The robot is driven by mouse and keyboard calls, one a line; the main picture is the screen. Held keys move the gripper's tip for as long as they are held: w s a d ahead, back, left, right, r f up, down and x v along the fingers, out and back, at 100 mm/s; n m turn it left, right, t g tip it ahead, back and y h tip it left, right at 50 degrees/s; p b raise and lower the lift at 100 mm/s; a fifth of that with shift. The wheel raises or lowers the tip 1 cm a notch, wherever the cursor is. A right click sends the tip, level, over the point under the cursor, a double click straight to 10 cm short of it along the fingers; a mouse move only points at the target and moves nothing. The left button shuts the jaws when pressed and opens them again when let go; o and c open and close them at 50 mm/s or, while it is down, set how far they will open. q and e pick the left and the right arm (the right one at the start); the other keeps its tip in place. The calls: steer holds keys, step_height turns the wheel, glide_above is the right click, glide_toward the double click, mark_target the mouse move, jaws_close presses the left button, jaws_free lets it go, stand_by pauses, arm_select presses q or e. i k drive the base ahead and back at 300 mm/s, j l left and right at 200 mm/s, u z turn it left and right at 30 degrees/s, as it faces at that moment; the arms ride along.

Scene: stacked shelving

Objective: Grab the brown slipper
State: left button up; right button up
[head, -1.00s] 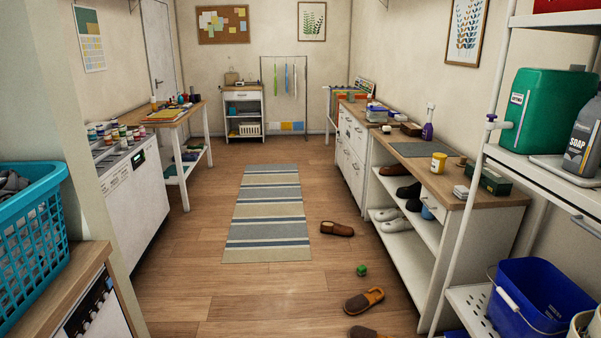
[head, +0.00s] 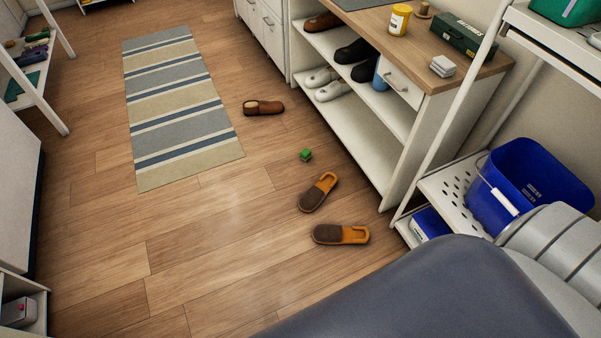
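Two slippers with dark brown toes and orange heels lie on the wooden floor in the head view. One slipper (head: 318,192) points diagonally, and the other slipper (head: 341,234) lies just in front of it, roughly sideways. They are apart. Neither of my grippers is in view. A grey part of my own body covers the bottom right corner.
A small green cube (head: 306,155) lies on the floor between the shoe and slippers. A white shelf unit (head: 352,122) holding shoes stands right. A rack with a blue bucket (head: 527,187) stands nearer. A striped rug (head: 181,101) lies left; the floor at front left is clear.

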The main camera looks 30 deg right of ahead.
mark_target(313, 197)
steer(key=i+j+z, duration=0.2)
steer(key=i+z, duration=0.15)
steer(key=i, duration=0.15)
steer(key=i+j+z, duration=0.35)
steer(key=i, duration=0.15)
steer(key=i+j+z, duration=0.35)
steer(key=i+j, duration=0.05)
steer(key=j, duration=0.05)
